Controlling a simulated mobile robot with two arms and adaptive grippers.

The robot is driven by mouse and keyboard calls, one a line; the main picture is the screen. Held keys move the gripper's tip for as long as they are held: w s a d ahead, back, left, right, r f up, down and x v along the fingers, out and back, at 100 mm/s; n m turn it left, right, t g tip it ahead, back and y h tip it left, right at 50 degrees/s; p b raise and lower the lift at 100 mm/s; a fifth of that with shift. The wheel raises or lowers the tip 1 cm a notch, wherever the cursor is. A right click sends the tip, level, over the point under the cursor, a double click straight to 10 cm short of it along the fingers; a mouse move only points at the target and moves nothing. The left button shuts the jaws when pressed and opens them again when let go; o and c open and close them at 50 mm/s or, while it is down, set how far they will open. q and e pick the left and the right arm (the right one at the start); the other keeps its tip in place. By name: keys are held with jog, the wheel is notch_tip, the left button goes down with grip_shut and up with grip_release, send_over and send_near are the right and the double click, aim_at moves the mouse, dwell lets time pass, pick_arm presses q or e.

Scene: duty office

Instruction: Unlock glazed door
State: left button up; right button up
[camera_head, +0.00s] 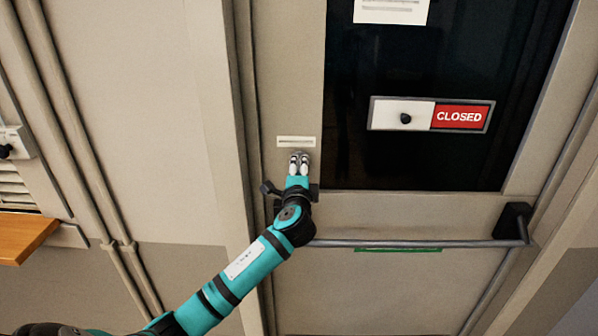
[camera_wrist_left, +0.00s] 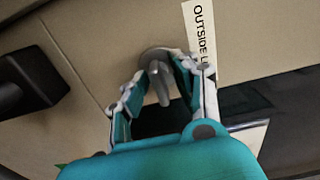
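The glazed door (camera_head: 380,212) has a dark glass pane and stands shut in its frame. My left gripper (camera_head: 299,160) is at the door's left edge, just below a small white label (camera_head: 296,141). In the left wrist view, a grey metal thumb-turn (camera_wrist_left: 160,84) on a round plate lies between the two fingertips of my left gripper (camera_wrist_left: 158,70). The fingers are apart, one on each side of the turn, with the right finger very near it. I cannot tell if it touches. In the head view the fingers mostly hide the turn. My right gripper is out of view.
A push bar (camera_head: 420,243) crosses the door below my left gripper, with a black end bracket (camera_head: 514,222). A CLOSED sign with a slider (camera_head: 404,118) is on the glass. A wooden ledge (camera_head: 22,236) juts out at the far left.

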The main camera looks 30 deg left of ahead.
pick_arm(q)
grip_shut()
jog(key=n+b, duration=0.2)
jog(key=shift+f+n, duration=0.25)
jog(key=shift+n, duration=0.05)
jog(key=n+b, duration=0.2)
jog(key=shift+n, duration=0.4)
jog(key=shift+r+n, duration=0.25)
jog(key=shift+n, duration=0.25)
